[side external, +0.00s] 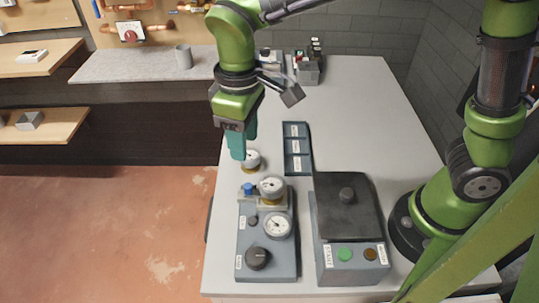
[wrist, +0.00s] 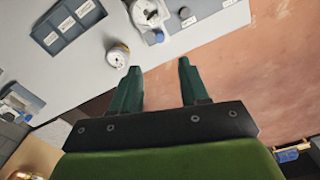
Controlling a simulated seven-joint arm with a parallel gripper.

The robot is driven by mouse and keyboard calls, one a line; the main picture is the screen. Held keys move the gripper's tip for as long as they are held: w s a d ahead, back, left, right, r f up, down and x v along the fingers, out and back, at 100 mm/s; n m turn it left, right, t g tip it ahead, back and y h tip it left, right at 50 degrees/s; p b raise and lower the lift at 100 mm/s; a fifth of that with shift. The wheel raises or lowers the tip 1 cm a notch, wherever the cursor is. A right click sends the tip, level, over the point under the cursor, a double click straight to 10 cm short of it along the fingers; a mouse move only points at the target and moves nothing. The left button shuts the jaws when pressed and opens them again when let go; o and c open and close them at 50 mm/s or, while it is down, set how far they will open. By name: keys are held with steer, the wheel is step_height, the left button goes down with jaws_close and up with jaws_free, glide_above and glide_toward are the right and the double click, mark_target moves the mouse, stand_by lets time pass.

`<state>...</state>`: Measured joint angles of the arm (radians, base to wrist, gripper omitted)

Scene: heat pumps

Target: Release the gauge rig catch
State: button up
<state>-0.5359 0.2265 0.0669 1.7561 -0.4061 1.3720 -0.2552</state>
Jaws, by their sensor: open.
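The gauge rig (side external: 284,259) is a blue-grey box at the table's front left, with a dial gauge (side external: 277,225), a black knob (side external: 257,258) and a small dark button. A blue knob (side external: 248,188), which may be the catch, stands at its far left corner beside a second gauge (side external: 271,188) on a grey bracket. In the wrist view the rig (wrist: 174,21) is partly cut off at the top, with the blue knob (wrist: 158,36) ahead of the fingers. My gripper (side external: 245,146) is open and empty above the rig's far side; its teal fingers (wrist: 158,73) point toward the table.
A loose gauge (side external: 251,160) stands on the table just beyond the rig, near my fingers; it also shows in the wrist view (wrist: 118,55). A labelled tray (side external: 297,148) lies behind. A dark-topped box (side external: 347,207) stands right of the rig. The far right tabletop is clear.

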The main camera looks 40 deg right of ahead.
mark_target(248, 186)
step_height(248, 186, down, 12)
steer(key=shift+f, duration=0.25)
jaws_close()
stand_by(0.3)
